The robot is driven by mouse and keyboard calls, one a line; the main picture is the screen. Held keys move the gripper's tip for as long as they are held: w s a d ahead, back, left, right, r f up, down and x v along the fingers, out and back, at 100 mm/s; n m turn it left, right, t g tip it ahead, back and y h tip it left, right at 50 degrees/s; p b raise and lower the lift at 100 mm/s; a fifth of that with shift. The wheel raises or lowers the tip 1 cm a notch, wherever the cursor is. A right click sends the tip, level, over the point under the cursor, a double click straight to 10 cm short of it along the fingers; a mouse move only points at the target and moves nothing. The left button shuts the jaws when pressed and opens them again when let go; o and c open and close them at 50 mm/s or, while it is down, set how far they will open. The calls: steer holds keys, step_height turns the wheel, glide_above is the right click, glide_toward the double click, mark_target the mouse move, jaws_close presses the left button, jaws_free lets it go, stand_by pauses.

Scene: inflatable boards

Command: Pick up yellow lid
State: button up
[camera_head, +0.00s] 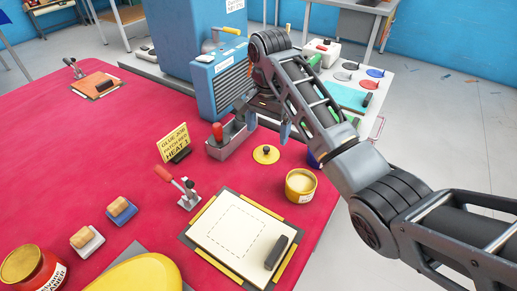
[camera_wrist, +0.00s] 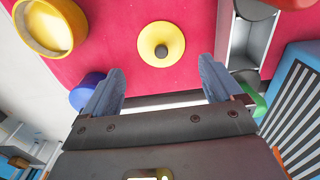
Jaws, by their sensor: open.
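The yellow lid (camera_head: 266,154) is a small round disc with a dark knob, lying flat on the red table. In the wrist view the yellow lid (camera_wrist: 161,44) sits just beyond the fingertips, roughly centred between them. My gripper (camera_wrist: 158,84) is open and empty, its two blue-grey fingers spread apart. In the head view my gripper (camera_head: 268,122) hangs near the table's far edge, behind the lid and apart from it. A yellow open tin (camera_head: 300,186) stands to the right of the lid; it also shows in the wrist view (camera_wrist: 48,28).
A grey tray (camera_head: 226,140) with a red-handled tool stands left of the lid. A yellow sign (camera_head: 174,143), a toggle clamp (camera_head: 188,194) and a framed white sheet (camera_head: 238,232) are nearby. A blue machine (camera_head: 222,90) rises behind. A blue round thing (camera_wrist: 87,92) lies beside one finger.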

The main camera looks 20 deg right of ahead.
mark_target(267, 148)
steer(key=shift+w+f+p, duration=0.1)
steer(key=shift+f+p, duration=0.25)
steer(key=shift+f, duration=3.15)
